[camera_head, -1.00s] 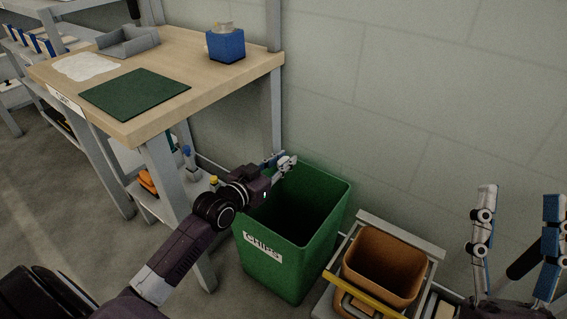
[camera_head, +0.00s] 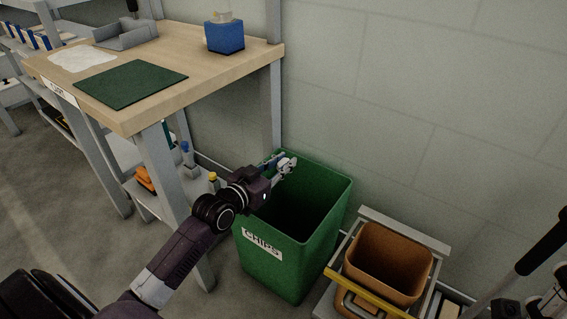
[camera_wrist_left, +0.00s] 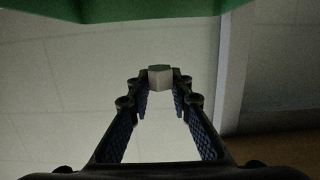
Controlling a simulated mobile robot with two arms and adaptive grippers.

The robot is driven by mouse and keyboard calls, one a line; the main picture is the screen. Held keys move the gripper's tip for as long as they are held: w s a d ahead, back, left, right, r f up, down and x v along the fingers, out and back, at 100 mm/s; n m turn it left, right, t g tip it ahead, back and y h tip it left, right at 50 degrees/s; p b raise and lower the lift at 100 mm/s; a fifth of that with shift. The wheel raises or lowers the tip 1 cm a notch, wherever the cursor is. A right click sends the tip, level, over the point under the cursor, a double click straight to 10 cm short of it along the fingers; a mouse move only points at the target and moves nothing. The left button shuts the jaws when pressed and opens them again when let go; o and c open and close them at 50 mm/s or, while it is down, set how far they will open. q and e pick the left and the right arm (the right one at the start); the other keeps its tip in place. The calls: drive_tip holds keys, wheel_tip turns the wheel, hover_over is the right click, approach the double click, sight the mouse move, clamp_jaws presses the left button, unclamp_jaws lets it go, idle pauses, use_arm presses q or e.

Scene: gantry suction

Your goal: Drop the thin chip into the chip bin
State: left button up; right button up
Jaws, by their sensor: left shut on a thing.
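My left gripper (camera_head: 284,166) is over the back left rim of the green chip bin (camera_head: 262,262), which is labelled CHIPS. In the left wrist view my left gripper (camera_wrist_left: 160,88) is shut on a small pale grey piece, the chip (camera_wrist_left: 160,77), held at the fingertips. The chip is too small to make out in the head view. The bin's green edge (camera_wrist_left: 120,10) shows at the top of the wrist view. The bin's inside is dark, and I cannot see what lies in it. My right gripper (camera_head: 545,302) shows only partly at the bottom right corner.
A wooden bench (camera_head: 215,80) stands behind on the left, with a green mat (camera_head: 130,84), a grey tray (camera_head: 127,35) and a blue box (camera_head: 224,38). A bench leg stands close to the bin. A brown bin (camera_head: 385,262) in a frame stands to the right.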

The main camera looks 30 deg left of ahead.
use_arm(q)
drive_tip(key=shift+f+b, duration=0.85)
drive_tip(key=shift+f, duration=0.55)
drive_tip(key=o, duration=0.9)
drive_tip(key=shift+c, duration=0.2)
drive_tip(key=shift+s, duration=0.15)
drive_tip(key=v, duration=1.1)
drive_tip(key=shift+s, duration=0.35)
